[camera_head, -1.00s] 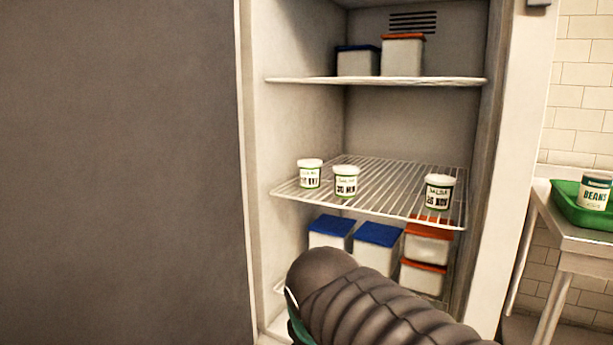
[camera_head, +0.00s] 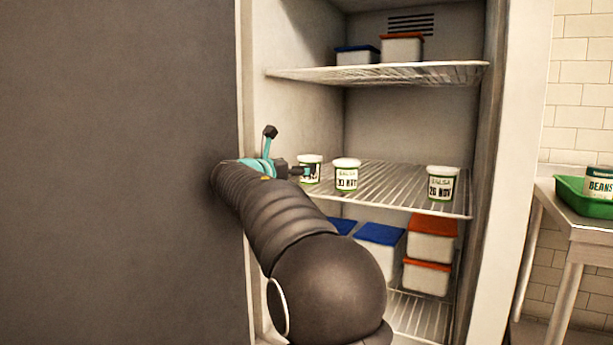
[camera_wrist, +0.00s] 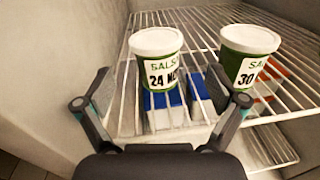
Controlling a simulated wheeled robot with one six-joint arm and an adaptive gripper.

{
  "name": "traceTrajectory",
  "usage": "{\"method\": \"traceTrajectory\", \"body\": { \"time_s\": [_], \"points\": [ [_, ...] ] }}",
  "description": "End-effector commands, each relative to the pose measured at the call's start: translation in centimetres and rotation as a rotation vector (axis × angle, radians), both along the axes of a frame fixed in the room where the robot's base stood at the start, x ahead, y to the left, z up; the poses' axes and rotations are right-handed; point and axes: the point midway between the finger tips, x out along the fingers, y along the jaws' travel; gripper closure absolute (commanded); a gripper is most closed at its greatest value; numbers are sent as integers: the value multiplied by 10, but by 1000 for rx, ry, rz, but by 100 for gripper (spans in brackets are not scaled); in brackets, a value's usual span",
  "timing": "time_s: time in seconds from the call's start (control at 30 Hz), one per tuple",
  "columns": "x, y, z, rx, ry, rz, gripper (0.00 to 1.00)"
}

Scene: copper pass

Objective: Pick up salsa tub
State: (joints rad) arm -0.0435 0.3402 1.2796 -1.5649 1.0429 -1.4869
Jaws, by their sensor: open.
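Three white-lidded salsa tubs with green and white labels stand upright on the middle wire shelf (camera_head: 390,190). The left tub (camera_head: 315,172), reading 24 NOV in the wrist view (camera_wrist: 158,65), is partly behind my gripper (camera_head: 288,150) in the head view. The middle tub (camera_head: 346,174) reads 30 NOV and shows at the right in the wrist view (camera_wrist: 246,58). The right tub (camera_head: 441,184) reads 26 NOV. In the wrist view my gripper (camera_wrist: 161,104) is open and empty, its fingers on either side of the left tub's line, short of touching it.
Blue-lidded (camera_head: 380,247) and orange-lidded boxes (camera_head: 430,240) fill the shelf below. More boxes (camera_head: 402,47) stand on the top shelf (camera_head: 380,73). The fridge's left wall (camera_wrist: 60,60) is close to my gripper. A green tray (camera_head: 580,195) with a beans can (camera_head: 599,184) is outside at right.

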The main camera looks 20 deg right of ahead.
Motion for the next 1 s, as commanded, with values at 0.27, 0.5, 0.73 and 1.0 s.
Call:
{"method": "traceTrajectory", "body": {
  "time_s": [0.27,0.5,0.73,1.0],
  "points": [
    [18,-15,3,-52,22,-2,5],
    [31,-38,2,-50,21,-3,5],
    [45,-61,3,-49,22,0,5],
    [47,-64,3,-49,21,1,5]
  ]
}}
